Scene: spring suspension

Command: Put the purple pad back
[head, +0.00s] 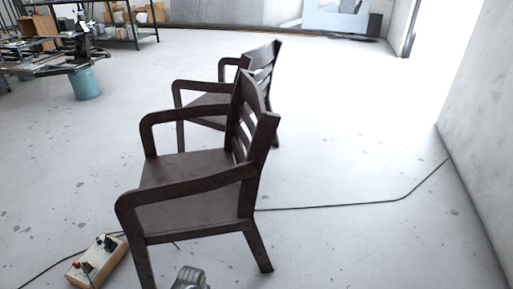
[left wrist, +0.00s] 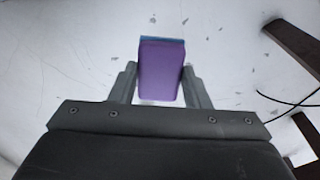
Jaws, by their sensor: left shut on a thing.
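The purple pad (left wrist: 161,70) is a block with a thin blue layer along its far edge. In the left wrist view it sits between the two fingers of my left gripper (left wrist: 160,88), which is shut on it. Pale floor shows beyond the pad, with no support seen directly around it. The pad does not show in the head view. My right gripper is in neither view.
Two dark wooden armchairs (head: 205,165) (head: 205,102) stand mid-floor. A switch box (head: 97,262) lies at lower left, and a black cable (head: 350,205) runs right. A small grey part (head: 190,278), unclear, shows at the bottom edge. A blue bucket (head: 85,83) stands farther back.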

